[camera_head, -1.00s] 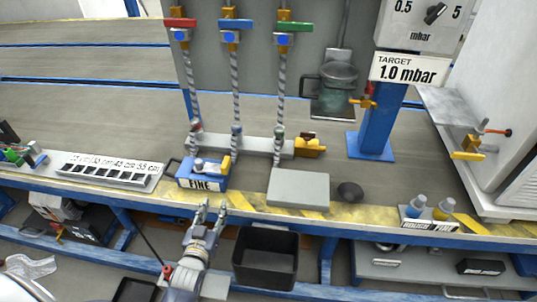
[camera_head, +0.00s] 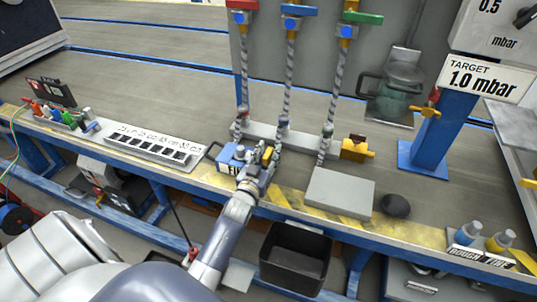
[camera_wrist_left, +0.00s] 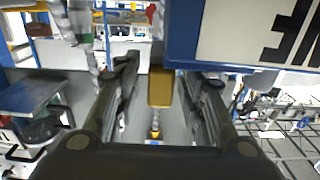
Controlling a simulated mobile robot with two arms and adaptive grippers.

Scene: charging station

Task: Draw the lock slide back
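The blue box with the white FINE label (camera_head: 230,158) sits at the bench's front edge, partly hidden by my left gripper (camera_head: 263,160). In the left wrist view the box with its label (camera_wrist_left: 255,35) fills the upper right. A yellow block (camera_wrist_left: 161,88), likely the lock slide, juts from beside the box. It appears between the two dark fingers of my left gripper (camera_wrist_left: 162,76). The fingers stand apart, with visible gaps on both sides of the block. Whether they reach around it in depth is hard to tell. My right gripper is not in view.
A grey flat block (camera_head: 340,193) and a dark round knob (camera_head: 396,206) lie to the right. Twisted hoses (camera_head: 288,85) rise behind the box. A slotted white rack (camera_head: 155,145) is to the left. A black bin (camera_head: 292,260) stands below the bench edge.

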